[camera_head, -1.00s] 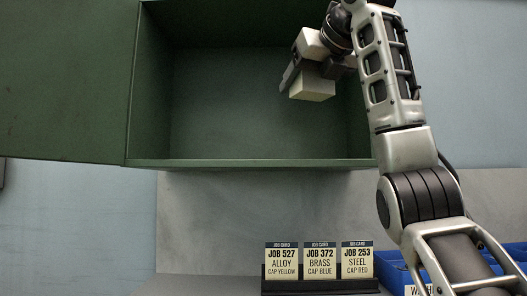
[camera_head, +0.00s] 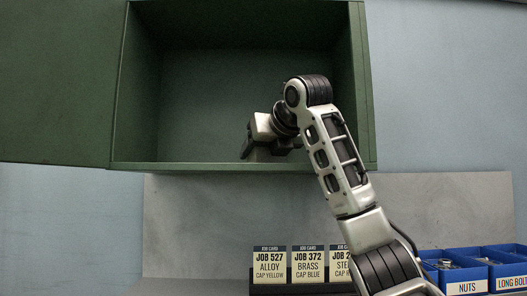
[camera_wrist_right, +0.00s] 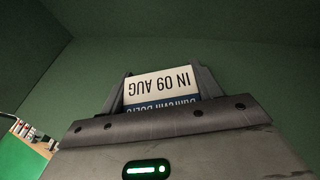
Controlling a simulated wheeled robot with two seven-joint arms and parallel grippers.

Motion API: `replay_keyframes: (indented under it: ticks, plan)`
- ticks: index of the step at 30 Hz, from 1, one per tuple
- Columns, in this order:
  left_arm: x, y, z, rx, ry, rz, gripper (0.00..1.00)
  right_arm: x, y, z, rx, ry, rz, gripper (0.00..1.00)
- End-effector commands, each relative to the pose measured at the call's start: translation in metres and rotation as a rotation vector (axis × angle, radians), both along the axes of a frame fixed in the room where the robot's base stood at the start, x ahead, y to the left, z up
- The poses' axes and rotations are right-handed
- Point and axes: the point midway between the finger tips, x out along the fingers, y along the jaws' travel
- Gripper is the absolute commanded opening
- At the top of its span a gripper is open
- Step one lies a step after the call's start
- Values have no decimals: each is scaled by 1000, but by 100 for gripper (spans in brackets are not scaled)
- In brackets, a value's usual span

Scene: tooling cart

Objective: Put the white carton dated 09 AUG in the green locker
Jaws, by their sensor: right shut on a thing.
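The green locker (camera_head: 240,167) stands open, its door (camera_head: 55,80) swung out to the left. My right gripper (camera_head: 256,152) is inside the locker opening, low and near the locker floor. In the right wrist view my right gripper (camera_wrist_right: 160,88) is shut on the white carton (camera_wrist_right: 160,86), whose label reads "IN 09 AUG" upside down above a blue band. In the head view the gripper and wrist hide the carton. Whether the carton touches the locker floor cannot be told. My left gripper is not in view.
Job cards (camera_head: 308,265) stand in a dark holder below the locker. Blue bins (camera_head: 490,268), one labelled NUTS, stand at the lower right. The inside of the locker left of my gripper looks empty.

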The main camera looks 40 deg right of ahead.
Motion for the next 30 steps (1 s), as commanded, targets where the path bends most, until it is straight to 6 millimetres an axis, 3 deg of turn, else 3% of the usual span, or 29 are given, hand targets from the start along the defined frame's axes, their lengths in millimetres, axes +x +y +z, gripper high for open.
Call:
replay_keyframes:
  ticks: [9, 10, 12, 23, 30]
  plan:
    - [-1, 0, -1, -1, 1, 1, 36, -1, 0, -1, -1, -4, 1, 22]
    - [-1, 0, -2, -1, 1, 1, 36, 0, 0, -3, -1, 0, 0, 66]
    - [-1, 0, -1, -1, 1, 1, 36, 0, 0, -2, -1, 0, 0, 85]
    - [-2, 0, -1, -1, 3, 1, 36, -2, 1, 2, -1, -2, 1, 85]
    - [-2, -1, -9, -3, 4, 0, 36, -38, 12, 17, -3, -7, 1, 85]
